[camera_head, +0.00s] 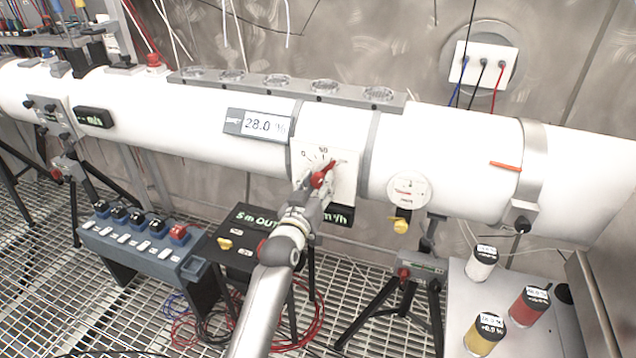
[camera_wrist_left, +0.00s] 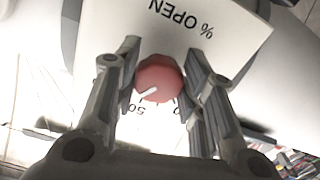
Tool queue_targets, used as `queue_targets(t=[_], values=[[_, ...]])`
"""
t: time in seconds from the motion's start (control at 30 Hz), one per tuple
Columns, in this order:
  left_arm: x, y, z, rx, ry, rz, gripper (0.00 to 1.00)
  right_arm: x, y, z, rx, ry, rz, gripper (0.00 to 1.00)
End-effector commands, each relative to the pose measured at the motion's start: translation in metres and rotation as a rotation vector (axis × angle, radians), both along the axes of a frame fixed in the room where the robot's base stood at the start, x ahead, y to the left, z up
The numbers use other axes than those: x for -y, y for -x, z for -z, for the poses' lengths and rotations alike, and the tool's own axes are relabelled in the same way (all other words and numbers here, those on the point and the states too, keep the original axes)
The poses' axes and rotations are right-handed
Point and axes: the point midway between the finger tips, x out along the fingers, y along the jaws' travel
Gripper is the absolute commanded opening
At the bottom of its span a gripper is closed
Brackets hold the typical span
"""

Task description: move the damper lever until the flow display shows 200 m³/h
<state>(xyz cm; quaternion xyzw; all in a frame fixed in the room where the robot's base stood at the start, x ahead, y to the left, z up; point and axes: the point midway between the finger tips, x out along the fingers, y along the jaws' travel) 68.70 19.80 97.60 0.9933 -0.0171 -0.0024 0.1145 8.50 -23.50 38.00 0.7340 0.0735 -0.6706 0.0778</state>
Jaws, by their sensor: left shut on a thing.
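The red damper lever (camera_head: 322,178) sits on a white scale plate (camera_head: 345,185) on the front of the white duct; 0 and 50 are readable. My left gripper (camera_head: 313,192) is shut on it. In the left wrist view the red knob (camera_wrist_left: 160,75) is between the two fingers (camera_wrist_left: 166,84), its white mark pointing lower left near the upside-down 50. "% OPEN" is printed on the plate. A black display (camera_head: 341,215) below the plate shows only "m³/h"; my gripper hides its number. My right gripper is not in view.
Another display (camera_head: 257,124) on the duct reads 28.0 %. A round gauge (camera_head: 408,190) is right of the plate. A blue switch box (camera_head: 150,245) and a black box (camera_head: 240,238) stand below. Several small jars stand on a bench (camera_head: 465,290) at lower right. Tripods support the duct.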

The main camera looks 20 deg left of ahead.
Motion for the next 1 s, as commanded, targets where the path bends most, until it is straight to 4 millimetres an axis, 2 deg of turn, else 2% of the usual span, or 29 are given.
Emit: queue_targets(t=[0.07,0.1,0.23,0.53,0.67,0.77,1.0], values=[[0.0,0.0,-0.001,0.003,-0.001,-0.001,0.14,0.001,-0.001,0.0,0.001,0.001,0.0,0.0],[0.0,0.0,-0.001,0.003,-0.001,-0.001,0.41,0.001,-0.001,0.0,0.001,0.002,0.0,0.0],[0.0,0.0,-0.001,0.002,-0.002,0.0,0.58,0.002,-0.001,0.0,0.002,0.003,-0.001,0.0],[0.0,0.0,0.0,0.001,-0.003,0.0,0.59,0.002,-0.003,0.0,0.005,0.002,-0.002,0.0],[-0.001,0.007,0.001,0.0,-0.003,0.0,0.59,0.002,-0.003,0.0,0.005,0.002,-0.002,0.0],[-0.001,0.019,0.001,-0.001,-0.003,0.0,0.59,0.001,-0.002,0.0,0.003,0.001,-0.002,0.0],[-0.003,0.068,0.001,-0.001,-0.003,-0.001,0.59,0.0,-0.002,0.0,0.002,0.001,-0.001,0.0]])
